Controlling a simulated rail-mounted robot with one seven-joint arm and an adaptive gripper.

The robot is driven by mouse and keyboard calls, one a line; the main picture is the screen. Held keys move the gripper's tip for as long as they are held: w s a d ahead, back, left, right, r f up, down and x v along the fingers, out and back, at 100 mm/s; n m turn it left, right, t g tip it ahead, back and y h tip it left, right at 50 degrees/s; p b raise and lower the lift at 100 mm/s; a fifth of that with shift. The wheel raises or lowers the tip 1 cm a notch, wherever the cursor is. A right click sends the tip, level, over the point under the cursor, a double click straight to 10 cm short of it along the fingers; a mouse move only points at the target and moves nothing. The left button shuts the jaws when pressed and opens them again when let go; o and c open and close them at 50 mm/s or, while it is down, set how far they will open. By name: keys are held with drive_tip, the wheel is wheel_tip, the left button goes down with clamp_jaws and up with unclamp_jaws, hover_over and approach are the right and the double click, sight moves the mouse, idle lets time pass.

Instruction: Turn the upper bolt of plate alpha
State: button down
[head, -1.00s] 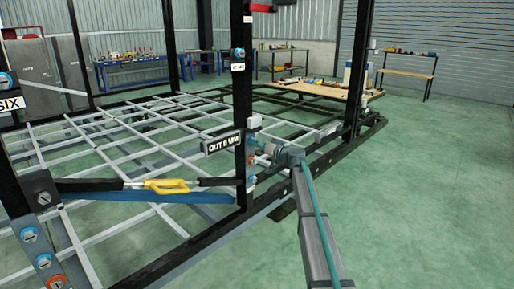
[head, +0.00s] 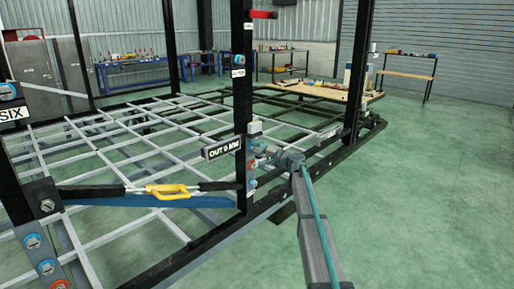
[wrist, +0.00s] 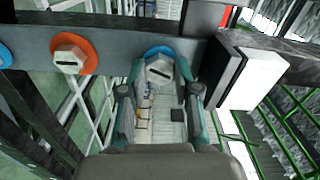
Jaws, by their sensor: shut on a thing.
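A dark upright post (head: 243,100) carries a narrow plate with bolts on its side. In the wrist view the plate (wrist: 112,38) runs across the picture. A pale hex bolt head with a dark slot and a blue ring (wrist: 159,70) sits between my fingers. It is the bolt nearest the white box, the upper end in the head view. An orange-ringed bolt (wrist: 70,56) sits beside it, free of my gripper. My gripper (wrist: 160,92) is shut on the blue-ringed bolt; it also shows against the post in the head view (head: 262,152). No plate name is readable.
A white box (wrist: 252,80) sits close to my right finger. A sign (head: 221,147) on the post appears to read "OUT 9 MM". A yellow-handled tensioner (head: 168,190) spans the posts at left. Another bolted plate (head: 40,255) stands at lower left. Green floor is clear at right.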

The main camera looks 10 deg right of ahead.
drive_tip(key=shift+d+m+p, duration=0.15)
drive_tip(key=shift+m+p, duration=10.3)
drive_tip(key=shift+m, duration=2.25)
drive_tip(key=shift+f, duration=0.1)
drive_tip(key=c, duration=0.8)
unclamp_jaws()
drive_tip(key=shift+d, duration=0.1)
drive_tip(key=shift+c, duration=0.2)
